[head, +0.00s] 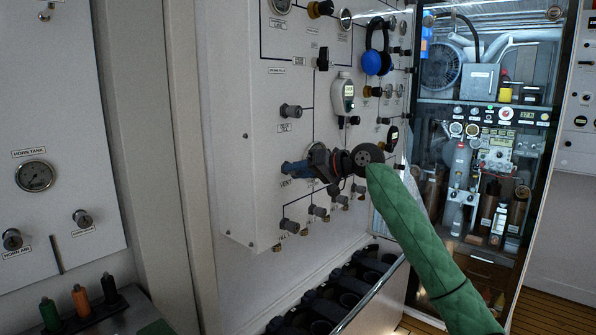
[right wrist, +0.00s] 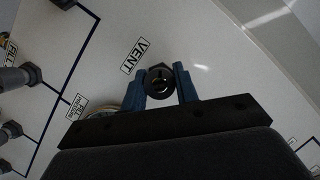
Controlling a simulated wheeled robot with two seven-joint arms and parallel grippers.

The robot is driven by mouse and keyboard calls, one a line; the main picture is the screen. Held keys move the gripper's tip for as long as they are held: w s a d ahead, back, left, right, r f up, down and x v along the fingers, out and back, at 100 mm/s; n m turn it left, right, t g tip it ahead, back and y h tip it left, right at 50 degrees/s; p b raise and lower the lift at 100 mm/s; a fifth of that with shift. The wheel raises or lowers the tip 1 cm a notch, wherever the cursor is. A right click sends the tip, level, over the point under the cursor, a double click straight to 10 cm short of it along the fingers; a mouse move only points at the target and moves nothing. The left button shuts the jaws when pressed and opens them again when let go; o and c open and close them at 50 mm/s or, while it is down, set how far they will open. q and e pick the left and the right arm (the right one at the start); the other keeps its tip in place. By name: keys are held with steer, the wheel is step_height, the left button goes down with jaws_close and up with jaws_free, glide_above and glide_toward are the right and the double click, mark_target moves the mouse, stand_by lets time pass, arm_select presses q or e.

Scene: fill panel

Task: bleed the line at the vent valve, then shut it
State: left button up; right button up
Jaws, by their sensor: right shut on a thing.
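The white fill panel (head: 228,120) stands ahead of me with knobs and printed line markings. My right gripper (head: 286,169) reaches in from the right on a green-sleeved arm and is at the panel's lower left. In the right wrist view my right gripper's blue fingers (right wrist: 161,85) stand on both sides of the dark round vent valve knob (right wrist: 160,81), and they are shut on it. The VENT label (right wrist: 135,55) is beside the knob. In the head view the knob is hidden by the gripper. My left gripper is not in view.
Several other knobs (head: 290,111) sit near on the panel. A rack of dark cylinders (head: 330,300) stands below. Several coloured-handled tools (head: 80,300) stand lower left.

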steer(key=shift+f+n+h, duration=0.2)
steer(key=shift+n+h, duration=0.1)
steer(key=shift+n, duration=0.3)
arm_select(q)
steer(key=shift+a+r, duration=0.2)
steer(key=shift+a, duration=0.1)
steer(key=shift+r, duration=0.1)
arm_select(e)
steer(key=o, duration=1)
steer(key=shift+w+r, duration=0.1)
steer(key=shift+c, duration=0.2)
steer(key=shift+d, duration=0.15)
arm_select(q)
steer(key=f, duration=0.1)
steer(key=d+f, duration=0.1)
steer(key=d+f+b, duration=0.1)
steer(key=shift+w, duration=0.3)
arm_select(e)
steer(key=v, duration=0.7)
steer(key=shift+s, duration=0.3)
